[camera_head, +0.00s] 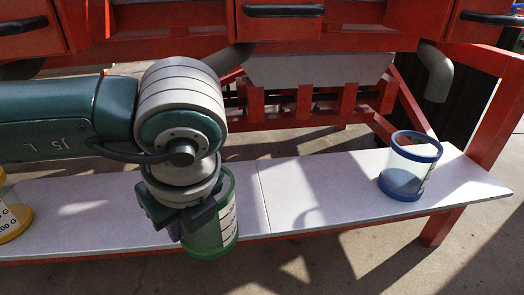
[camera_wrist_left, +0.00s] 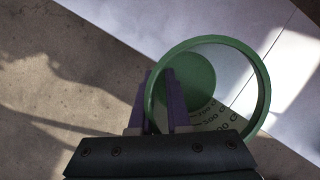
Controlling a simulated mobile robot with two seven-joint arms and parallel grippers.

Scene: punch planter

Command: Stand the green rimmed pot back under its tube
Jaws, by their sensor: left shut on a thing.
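The green rimmed pot (camera_head: 226,222) is clear-walled with a green rim, a green base and printed markings. My left gripper (camera_head: 190,215) is shut on its wall; in the left wrist view the dark fingers (camera_wrist_left: 160,102) straddle the rim of the pot (camera_wrist_left: 264,80). The pot is roughly upright at the front edge of the pale shelf (camera_head: 310,195), its base overlapping that edge in the head view. I cannot tell whether it touches the shelf. A grey tube (camera_head: 230,60) comes down behind my wrist, partly hidden. My right gripper is not in view.
A blue rimmed pot (camera_head: 408,167) stands on the shelf at right, below and in front of another grey tube (camera_head: 437,72). A yellow rimmed pot (camera_head: 12,212) is cut off at the left edge. The shelf between green and blue pots is clear. A red frame (camera_head: 490,120) stands at right.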

